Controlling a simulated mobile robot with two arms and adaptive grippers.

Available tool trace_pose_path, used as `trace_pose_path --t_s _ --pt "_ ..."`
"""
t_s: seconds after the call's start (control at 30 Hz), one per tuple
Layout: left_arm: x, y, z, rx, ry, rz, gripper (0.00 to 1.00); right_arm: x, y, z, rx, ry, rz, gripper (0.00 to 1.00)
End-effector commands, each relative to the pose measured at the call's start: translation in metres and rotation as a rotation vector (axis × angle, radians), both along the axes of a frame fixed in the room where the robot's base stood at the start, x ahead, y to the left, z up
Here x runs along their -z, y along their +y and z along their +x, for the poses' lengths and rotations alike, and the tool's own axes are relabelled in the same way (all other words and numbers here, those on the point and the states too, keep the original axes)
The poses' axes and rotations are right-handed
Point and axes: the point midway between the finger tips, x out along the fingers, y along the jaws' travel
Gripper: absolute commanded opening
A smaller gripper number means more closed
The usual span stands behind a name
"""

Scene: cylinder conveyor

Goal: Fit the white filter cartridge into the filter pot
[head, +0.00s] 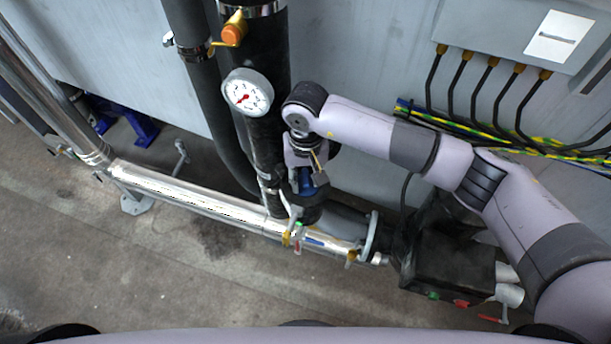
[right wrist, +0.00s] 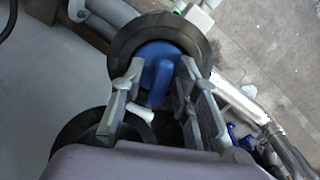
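My right gripper (head: 308,178) is over a blue part (head: 306,184) beside the thick black pipe. In the right wrist view its two fingers (right wrist: 162,72) stand apart on either side of an upright blue handle, with narrow gaps seeming to show. The handle belongs to a blue lid (right wrist: 158,50) inside a round black rim (right wrist: 124,40), which appears to be the filter pot's top. A second dark round rim (right wrist: 72,132) shows at lower left, partly hidden by my gripper. A small pale piece (right wrist: 138,112) lies behind the left finger; I cannot tell whether it is the cartridge. My left gripper is out of view.
A pressure gauge (head: 247,92) and an orange-handled valve (head: 232,34) are close to my right gripper. A shiny pipe (head: 190,194) runs low along the floor. Cables (head: 490,85) hang at right beneath a grey box (head: 500,30). The front floor (head: 130,270) is clear.

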Motion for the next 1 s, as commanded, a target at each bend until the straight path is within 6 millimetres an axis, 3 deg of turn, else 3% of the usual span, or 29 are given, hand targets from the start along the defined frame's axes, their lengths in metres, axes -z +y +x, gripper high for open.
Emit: trace_pose_path --t_s 0.4,0.47,0.8,1.0 --pt "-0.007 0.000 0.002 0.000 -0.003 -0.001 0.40 -0.006 0.000 0.000 0.000 0.000 0.001 0.32" --pt "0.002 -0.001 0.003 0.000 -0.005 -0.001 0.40 -0.010 0.001 0.001 -0.001 -0.004 0.002 0.32" --pt "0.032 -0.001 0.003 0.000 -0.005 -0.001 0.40 -0.082 0.000 0.001 -0.001 -0.007 0.002 0.32" --pt "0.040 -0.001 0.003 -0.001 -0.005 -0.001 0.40 -0.112 0.000 0.000 0.000 -0.003 0.000 0.32"
